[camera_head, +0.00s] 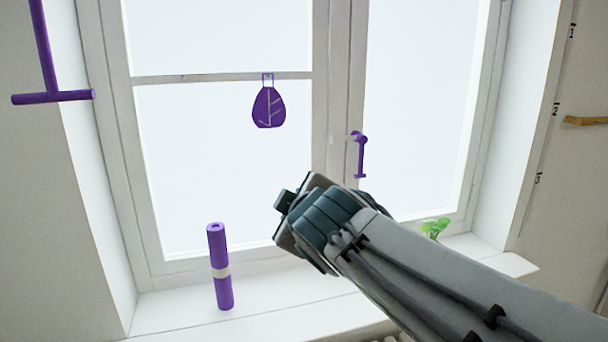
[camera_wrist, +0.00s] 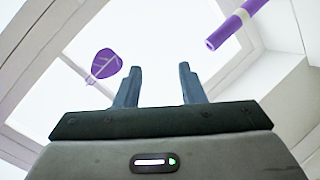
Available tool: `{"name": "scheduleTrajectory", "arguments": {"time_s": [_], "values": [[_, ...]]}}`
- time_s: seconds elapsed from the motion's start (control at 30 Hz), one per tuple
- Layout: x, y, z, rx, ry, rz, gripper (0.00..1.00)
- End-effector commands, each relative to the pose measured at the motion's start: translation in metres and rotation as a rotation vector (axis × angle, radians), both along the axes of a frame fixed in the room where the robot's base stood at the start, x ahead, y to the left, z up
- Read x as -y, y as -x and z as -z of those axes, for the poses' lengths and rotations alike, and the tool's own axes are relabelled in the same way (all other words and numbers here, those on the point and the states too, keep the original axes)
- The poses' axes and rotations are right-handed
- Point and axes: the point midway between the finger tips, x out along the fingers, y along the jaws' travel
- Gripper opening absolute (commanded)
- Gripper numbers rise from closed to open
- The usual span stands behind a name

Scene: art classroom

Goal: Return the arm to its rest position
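My gripper (camera_wrist: 158,84) shows in the wrist view with its two fingers apart and nothing between them. In the head view my arm comes in from the lower right, and the gripper end is in front of the window, above the sill. The fingers are hardly visible there, hidden behind the wrist body.
A purple window handle (camera_head: 361,155) is on the middle frame above my arm. A green plant (camera_head: 435,228) is behind my forearm at the right. A purple bar (camera_head: 52,97) is on the left wall. The white sill (camera_head: 165,312) is clear left of the roll.

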Motion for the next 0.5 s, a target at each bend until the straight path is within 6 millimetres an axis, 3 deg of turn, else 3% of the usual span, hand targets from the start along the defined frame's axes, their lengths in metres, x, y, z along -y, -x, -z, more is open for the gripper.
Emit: {"name": "scheduleTrajectory", "arguments": {"time_s": [0.03,0.1,0.23,0.3,0.4,0.5], "values": [[0.030,0.005,0.025,-0.087,-0.046,0.101,0.36],[0.068,0.018,0.062,-0.218,-0.123,0.244,0.36],[0.126,0.060,0.128,-0.464,-0.282,0.509,0.36],[0.147,0.088,0.160,-0.588,-0.369,0.636,0.36],[0.162,0.125,0.195,-0.739,-0.478,0.780,0.36],[0.167,0.152,0.216,-0.846,-0.557,0.874,0.36]]}}
